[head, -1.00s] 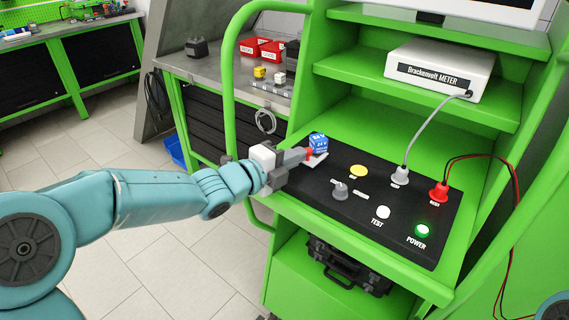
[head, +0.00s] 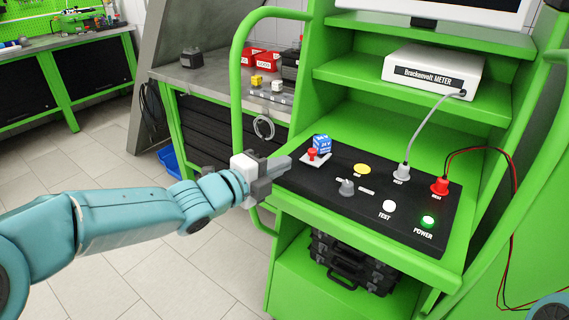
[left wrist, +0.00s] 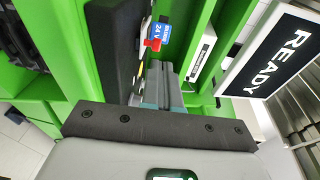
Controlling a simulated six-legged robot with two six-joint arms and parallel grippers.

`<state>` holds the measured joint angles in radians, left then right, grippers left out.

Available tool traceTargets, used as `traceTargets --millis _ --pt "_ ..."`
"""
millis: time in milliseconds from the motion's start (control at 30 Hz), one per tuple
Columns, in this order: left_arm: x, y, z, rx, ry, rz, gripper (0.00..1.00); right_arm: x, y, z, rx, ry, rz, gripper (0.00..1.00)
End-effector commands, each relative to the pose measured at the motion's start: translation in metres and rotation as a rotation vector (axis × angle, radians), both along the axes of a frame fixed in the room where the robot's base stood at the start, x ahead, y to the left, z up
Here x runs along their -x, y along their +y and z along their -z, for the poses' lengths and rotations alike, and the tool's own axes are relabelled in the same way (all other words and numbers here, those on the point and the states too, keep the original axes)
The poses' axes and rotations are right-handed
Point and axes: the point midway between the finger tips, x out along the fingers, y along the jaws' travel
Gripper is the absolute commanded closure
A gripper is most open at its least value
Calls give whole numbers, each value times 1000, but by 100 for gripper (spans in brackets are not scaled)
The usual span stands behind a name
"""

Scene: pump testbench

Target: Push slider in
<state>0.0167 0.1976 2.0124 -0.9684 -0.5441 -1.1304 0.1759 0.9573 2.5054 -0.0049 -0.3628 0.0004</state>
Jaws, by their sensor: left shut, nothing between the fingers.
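The slider, a small white plate (head: 318,163) with a red knob (head: 312,154), lies at the back left corner of the black panel (head: 400,222). A blue block marked 24 V (head: 322,143) stands on or right behind it. My left gripper (head: 288,163) is shut and empty, just left of the red knob and apart from it, its tips over the panel's left edge. In the left wrist view, the shut fingers (left wrist: 163,72) point toward the red knob (left wrist: 153,44) and the blue block (left wrist: 161,32). My right gripper is out of view.
The panel holds a yellow button (head: 362,169), a grey rotary knob (head: 347,187), a white TEST button (head: 389,206) and a lit green POWER button (head: 428,221). Grey (head: 402,172) and red (head: 439,186) plugs have cables. A green rail (head: 236,95) stands left of the bench.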

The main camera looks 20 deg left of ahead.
Motion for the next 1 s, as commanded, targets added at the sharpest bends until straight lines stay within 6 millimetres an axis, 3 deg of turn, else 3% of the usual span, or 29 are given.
traceTargets --millis 433,1000 --pt "61 34 -8 0 1 0 100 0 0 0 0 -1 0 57" --pt "70 38 -8 0 2 1 100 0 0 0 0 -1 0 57"
